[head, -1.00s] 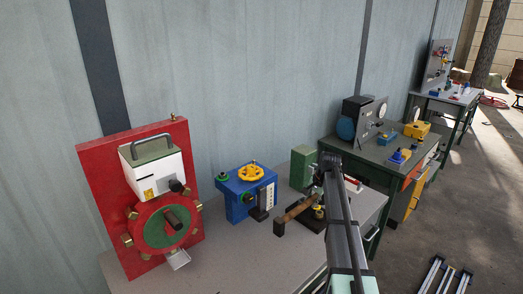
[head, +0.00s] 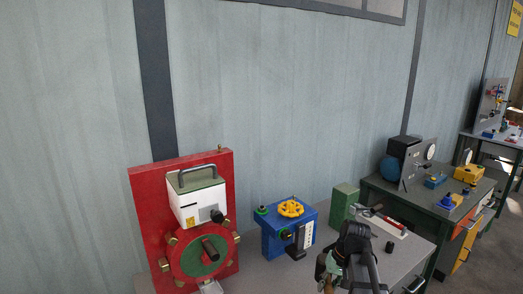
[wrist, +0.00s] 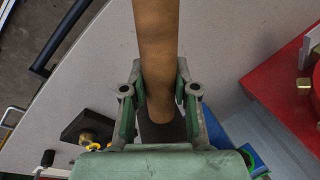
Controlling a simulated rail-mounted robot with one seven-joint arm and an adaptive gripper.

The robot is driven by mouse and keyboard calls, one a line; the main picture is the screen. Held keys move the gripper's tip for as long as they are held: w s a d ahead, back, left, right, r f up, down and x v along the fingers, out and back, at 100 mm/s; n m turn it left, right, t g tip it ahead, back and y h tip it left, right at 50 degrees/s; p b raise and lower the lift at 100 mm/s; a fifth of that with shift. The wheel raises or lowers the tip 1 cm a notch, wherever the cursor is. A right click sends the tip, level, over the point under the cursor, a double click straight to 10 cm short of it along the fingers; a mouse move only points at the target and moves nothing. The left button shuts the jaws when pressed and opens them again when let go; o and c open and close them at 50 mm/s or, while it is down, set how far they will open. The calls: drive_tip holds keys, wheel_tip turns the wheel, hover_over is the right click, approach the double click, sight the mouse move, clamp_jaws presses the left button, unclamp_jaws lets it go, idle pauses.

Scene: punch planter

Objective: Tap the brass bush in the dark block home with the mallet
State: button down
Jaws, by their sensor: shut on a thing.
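The mallet shows as a round wooden handle (wrist: 157,50) that runs from the top of the wrist view down between the fingers. My gripper (wrist: 160,98) is shut on this handle. In the head view my gripper (head: 331,272) is low, right of the middle, above the bench. A dark shape shows past the handle's rounded lower end; I cannot tell if it is the mallet's head. The dark block (wrist: 73,128) stands at the lower left of the wrist view, apart from the gripper. The brass bush (wrist: 86,137) is on it. In the head view the arm seems to hide the block.
A red panel (head: 148,218) with a white box and red wheel stands at the left. A blue box (head: 274,239) with a yellow handwheel and a green block (head: 343,201) stand along the wall. Another bench (head: 432,192) with equipment is at the right.

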drive_tip(key=shift+n, duration=0.4)
drive_tip(key=s+a, duration=0.3)
drive_tip(key=a, duration=0.1)
drive_tip(key=shift+a+r, duration=0.1)
drive_tip(key=shift+r, duration=0.25)
idle(0.8)
